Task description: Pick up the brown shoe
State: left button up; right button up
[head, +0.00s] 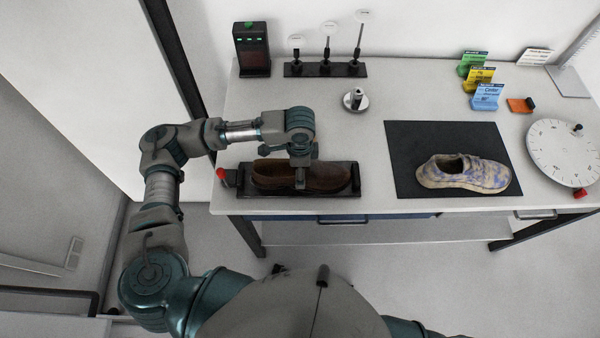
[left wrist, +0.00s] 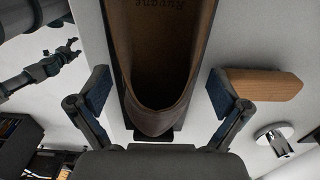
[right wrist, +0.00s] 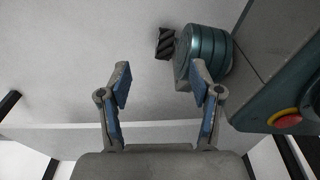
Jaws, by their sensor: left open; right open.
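The brown shoe (head: 330,177) lies in a shallow black tray (head: 352,193) at the table's front left. My left gripper (head: 301,184) is over the middle of the shoe, pointing down. In the left wrist view the shoe (left wrist: 157,118) shows its opening between the two spread fingers of my left gripper (left wrist: 158,92), with gaps on both sides. Whether the fingertips reach below the shoe's rim is hard to tell. My right gripper (right wrist: 161,80) is open and empty in the right wrist view; it does not show in the head view.
A patterned light shoe (head: 465,174) sits on a black mat (head: 412,140) to the right. A white round dial (head: 562,150) is at the far right. A small metal piece (head: 355,100) and a black stand (head: 327,70) are behind. A wooden block (left wrist: 262,84) lies beside the left gripper.

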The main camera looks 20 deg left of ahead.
pick_arm(q)
notch_tip(320, 180, down, 2)
jog(key=shift+w+f, duration=0.1)
jog(key=shift+f, duration=0.1)
jog(key=c, duration=1.4)
jog(key=shift+s, duration=0.2)
